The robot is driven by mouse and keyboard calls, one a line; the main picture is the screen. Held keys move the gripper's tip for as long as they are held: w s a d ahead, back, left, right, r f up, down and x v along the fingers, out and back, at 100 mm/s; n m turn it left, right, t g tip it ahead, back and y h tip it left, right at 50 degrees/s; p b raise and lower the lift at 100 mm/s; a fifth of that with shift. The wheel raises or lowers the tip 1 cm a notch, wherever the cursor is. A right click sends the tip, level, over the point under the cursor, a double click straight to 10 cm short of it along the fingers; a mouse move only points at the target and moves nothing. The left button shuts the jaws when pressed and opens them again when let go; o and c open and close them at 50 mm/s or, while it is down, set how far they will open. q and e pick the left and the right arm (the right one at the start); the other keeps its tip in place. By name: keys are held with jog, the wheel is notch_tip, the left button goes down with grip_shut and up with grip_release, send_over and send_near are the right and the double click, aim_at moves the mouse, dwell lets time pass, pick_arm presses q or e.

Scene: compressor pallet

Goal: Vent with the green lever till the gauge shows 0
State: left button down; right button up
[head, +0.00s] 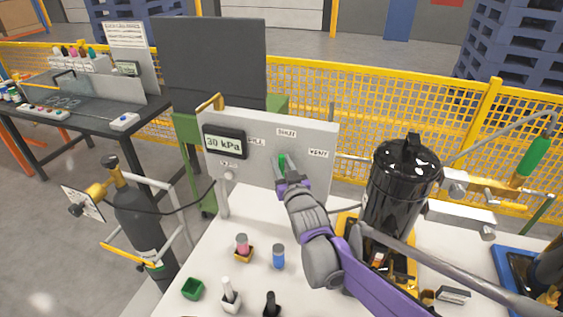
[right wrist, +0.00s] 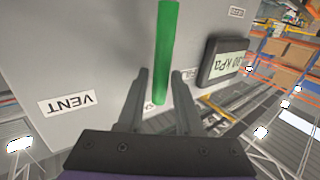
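The green lever (head: 282,161) stands upright on the grey panel (head: 245,176), its free end just below the SHUT label (head: 286,132). The VENT label (head: 318,154) is to its right, the FILL label (head: 257,142) to its left. The gauge (head: 224,142) reads 30 kPa. My right gripper (head: 287,178) is at the lever and hides its lower part. In the right wrist view, the fingers (right wrist: 160,76) are apart with the green lever (right wrist: 164,50) showing between them; I cannot tell whether they touch it. My left gripper is out of view.
A black tank (head: 401,185) stands on a yellow base on the white table (head: 320,262), right of my right arm. Small bottles, a green box (head: 192,289) and other small items lie at the front. A gas cylinder (head: 143,222) stands left of the table.

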jog(key=shift+w, duration=0.1)
grip_shut()
dwell(1.4)
